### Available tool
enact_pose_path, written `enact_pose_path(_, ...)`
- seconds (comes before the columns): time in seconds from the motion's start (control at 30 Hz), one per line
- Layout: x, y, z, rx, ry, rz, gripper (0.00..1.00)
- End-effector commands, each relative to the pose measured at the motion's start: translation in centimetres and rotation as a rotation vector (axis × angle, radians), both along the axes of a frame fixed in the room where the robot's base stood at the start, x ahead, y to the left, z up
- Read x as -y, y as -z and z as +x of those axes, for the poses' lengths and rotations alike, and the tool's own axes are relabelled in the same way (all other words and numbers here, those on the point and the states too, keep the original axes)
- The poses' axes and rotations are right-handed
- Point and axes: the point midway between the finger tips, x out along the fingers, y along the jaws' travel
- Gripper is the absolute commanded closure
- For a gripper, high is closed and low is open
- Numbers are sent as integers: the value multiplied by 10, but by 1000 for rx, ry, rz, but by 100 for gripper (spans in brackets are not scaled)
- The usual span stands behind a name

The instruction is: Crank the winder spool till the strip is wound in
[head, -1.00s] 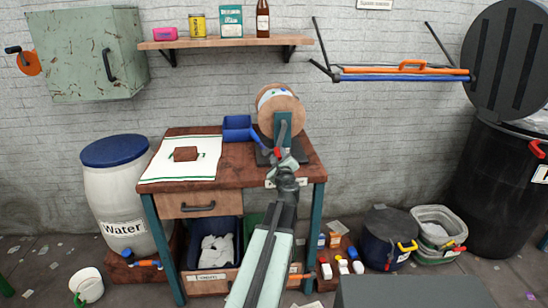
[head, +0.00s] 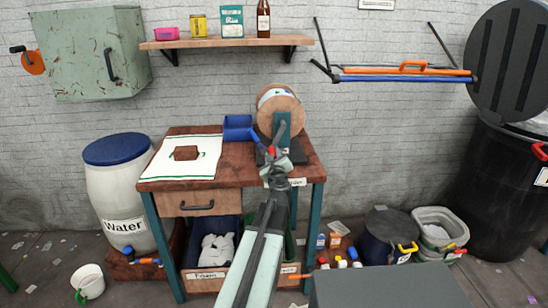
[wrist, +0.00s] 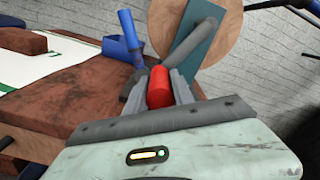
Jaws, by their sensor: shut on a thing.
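The winder spool (head: 284,104) has brown round end plates and stands on the right part of the workbench (head: 240,177). A teal upright (head: 282,126) stands before it, also seen in the wrist view (wrist: 196,50). A pale strip with coloured marks (head: 269,95) shows wound around the spool; its free end cannot be made out. A grey crank arm (wrist: 191,43) runs down to a red handle (wrist: 158,86). My gripper (wrist: 157,80) is shut on the red handle, one finger on each side. In the head view my gripper (head: 272,158) is below and slightly left of the spool.
A white cloth (head: 205,143) with a brown block (head: 186,153) covers the bench's left. A shelf (head: 225,42) hangs above. Several bottles and tubs stand on the floor at right.

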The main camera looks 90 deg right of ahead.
Motion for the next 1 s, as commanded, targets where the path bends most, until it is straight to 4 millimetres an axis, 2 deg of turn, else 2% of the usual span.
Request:
enact_pose_path(0.1,-1,0,-1,-1,1,0,100)
enact_pose_path(0.13,0,0,-1,-1,1,0,63)
enact_pose_path(0.2,0,0,-2,-1,2,0,50)
enact_pose_path(0.57,-4,0,-3,0,4,0,50)
enact_pose_path(0.67,-15,0,-3,0,4,0,50)
enact_pose_path(0.9,-63,0,-5,0,4,0,50)
enact_pose_path(1.0,-76,0,-7,0,4,0,50)
